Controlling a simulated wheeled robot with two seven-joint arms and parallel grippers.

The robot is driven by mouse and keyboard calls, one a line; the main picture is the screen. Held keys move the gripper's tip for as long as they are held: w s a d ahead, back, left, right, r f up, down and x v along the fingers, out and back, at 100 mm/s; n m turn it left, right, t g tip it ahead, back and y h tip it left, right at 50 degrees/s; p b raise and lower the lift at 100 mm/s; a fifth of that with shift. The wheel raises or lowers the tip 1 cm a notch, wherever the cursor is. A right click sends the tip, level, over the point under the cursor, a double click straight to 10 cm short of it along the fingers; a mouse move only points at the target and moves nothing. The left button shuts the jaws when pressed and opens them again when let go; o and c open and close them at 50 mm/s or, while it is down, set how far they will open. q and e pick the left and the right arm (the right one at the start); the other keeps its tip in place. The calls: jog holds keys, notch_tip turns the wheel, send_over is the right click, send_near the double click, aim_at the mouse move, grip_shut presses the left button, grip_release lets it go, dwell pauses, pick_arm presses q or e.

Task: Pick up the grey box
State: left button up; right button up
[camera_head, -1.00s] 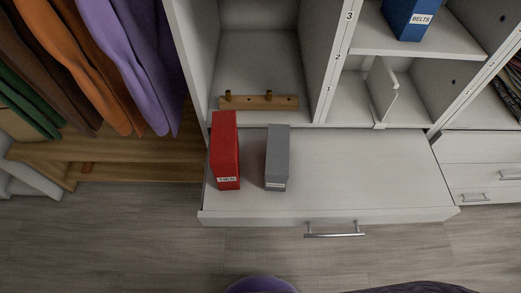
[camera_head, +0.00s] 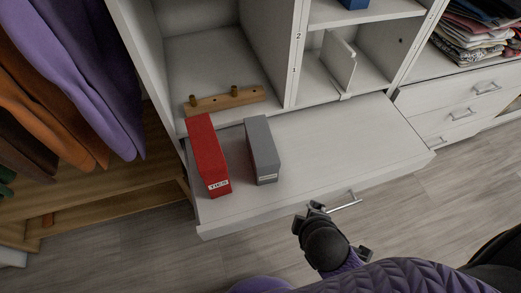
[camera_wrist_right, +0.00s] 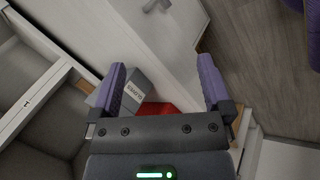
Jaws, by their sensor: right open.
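The grey box (camera_head: 262,148) stands upright on the white pulled-out drawer top (camera_head: 330,150), with a small label on its front. In the right wrist view the grey box (camera_wrist_right: 136,84) shows beyond the gripper, partly hidden by the left-hand finger. My right gripper (camera_wrist_right: 163,75) is open with nothing between its purple-padded fingers, and is apart from the box. In the head view a dark part of my arm (camera_head: 325,243) is in front of the drawer by its handle. My left gripper is not in view.
A red box (camera_head: 207,155) labelled TIES stands just left of the grey box; it shows in the wrist view (camera_wrist_right: 158,108) too. A wooden peg rail (camera_head: 225,100) lies behind them in the cubby. The drawer top is clear on the right. A metal handle (camera_head: 345,204) sticks out in front.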

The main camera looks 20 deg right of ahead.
aim_at(265, 159)
jog(key=w+a+r+n+t, duration=0.1)
jog(key=w+n+t, duration=0.1)
jog(key=n, duration=0.6)
jog(key=w+a+r+n+t+y, duration=0.1)
jog(key=w+a+r+n+t, duration=0.1)
jog(key=n, duration=0.6)
jog(key=w+a+r+n+t, duration=0.1)
jog(key=w+n+t, duration=0.3)
jog(key=n, duration=0.4)
jog(key=shift+w+a+r, duration=0.2)
jog(key=shift+a, duration=0.3)
jog(key=shift+y, duration=0.4)
jog(key=b+x, duration=0.4)
jog(key=x, duration=0.5)
jog(key=shift+w, duration=0.15)
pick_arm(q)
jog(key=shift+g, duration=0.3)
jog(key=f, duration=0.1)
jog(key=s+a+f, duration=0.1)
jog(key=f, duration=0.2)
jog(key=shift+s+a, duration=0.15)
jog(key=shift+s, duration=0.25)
pick_arm(e)
jog(key=shift+r, duration=0.1)
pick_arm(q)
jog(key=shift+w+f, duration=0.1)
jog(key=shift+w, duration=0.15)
pick_arm(e)
jog(key=c, duration=1.2)
